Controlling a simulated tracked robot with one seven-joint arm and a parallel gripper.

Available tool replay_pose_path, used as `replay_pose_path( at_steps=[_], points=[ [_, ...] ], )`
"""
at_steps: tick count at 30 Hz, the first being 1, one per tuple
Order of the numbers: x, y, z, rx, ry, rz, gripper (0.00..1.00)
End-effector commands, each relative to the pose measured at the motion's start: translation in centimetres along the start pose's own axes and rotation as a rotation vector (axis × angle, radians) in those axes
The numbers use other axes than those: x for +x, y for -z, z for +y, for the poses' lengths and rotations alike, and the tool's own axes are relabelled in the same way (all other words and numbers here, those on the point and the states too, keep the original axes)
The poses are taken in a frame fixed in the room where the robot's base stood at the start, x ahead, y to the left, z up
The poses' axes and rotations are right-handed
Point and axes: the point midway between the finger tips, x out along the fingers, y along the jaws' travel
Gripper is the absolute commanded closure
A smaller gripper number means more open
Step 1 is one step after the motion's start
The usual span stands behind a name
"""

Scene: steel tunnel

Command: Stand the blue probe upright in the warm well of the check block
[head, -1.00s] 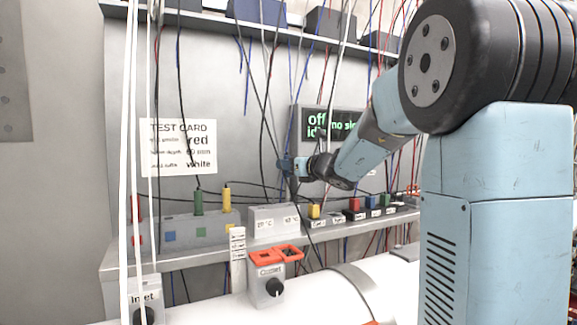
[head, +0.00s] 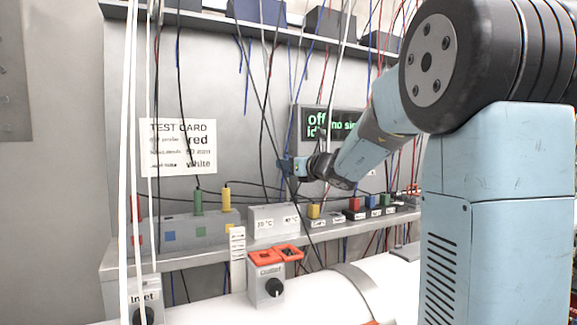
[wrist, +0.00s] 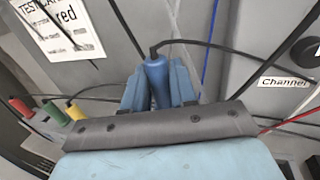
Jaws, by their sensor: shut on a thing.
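My gripper (head: 290,166) is shut on the blue probe (wrist: 156,74). In the wrist view the probe's rounded top and black cable stand up between the two blue fingers (wrist: 160,88); its lower end is hidden. In the head view my gripper hangs in the air above and behind the check block (head: 273,220), a light grey box on the shelf. Two labels on its front read about 20 °C and 40 °C. The wells in its top cannot be made out. The probe is hard to tell from the fingers in the head view.
A grey rack (head: 185,232) with green, yellow and red probes stands left of the block. Small coloured plugs (head: 355,205) sit to the right. A display (head: 330,123) and test card (head: 178,147) are behind. Hanging cables cross the space near my gripper.

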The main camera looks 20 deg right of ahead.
Motion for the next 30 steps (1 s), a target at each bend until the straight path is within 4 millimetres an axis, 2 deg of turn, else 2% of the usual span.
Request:
replay_pose_path(
  at_steps=[30],
  points=[
    [0.0, 1.4, 0.0, 0.0, 0.0, 0.0, 1.0]
  ],
)
